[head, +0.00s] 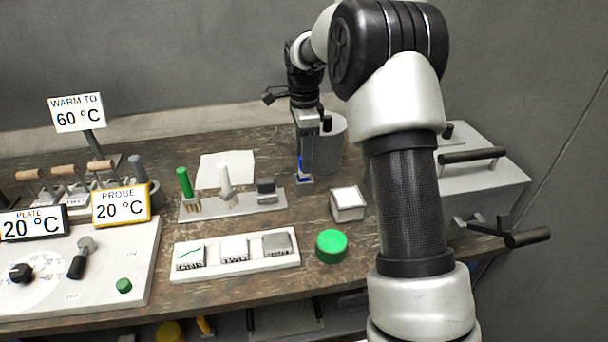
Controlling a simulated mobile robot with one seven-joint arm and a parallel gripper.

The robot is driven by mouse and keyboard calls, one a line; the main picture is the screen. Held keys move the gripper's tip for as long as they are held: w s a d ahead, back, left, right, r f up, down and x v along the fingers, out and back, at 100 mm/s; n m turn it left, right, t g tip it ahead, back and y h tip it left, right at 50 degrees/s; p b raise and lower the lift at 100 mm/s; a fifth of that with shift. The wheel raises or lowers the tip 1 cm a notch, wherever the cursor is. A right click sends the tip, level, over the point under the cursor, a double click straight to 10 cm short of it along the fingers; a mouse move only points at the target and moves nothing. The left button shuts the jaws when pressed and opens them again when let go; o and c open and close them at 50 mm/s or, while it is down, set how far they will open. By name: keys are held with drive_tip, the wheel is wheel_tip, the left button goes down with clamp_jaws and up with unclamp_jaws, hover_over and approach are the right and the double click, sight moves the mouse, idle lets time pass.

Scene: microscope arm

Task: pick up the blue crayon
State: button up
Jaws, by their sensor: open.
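A narrow strip of blue (301,160), which looks like part of the blue crayon, shows at the lower end of my gripper (304,176). Most of it is hidden by the gripper. My gripper points down and is open, with its fingers at the blue strip. I cannot tell whether they touch it, or what the crayon's lower end rests on. The gripper is just right of a light rack (238,208), which holds an upright green crayon (184,182), an upright white crayon (224,178) and a dark grey block (266,188).
A grey cylinder (332,150) stands close behind the gripper. A small white-topped box (347,204) and a green button (331,246) are in front. A panel with several tiles (236,268) lies before the rack. A grey box with a handle (490,172) stands right.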

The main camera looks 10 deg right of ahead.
wheel_tip(320, 180, down, 2)
drive_tip(key=shift+f, duration=0.1)
clamp_jaws()
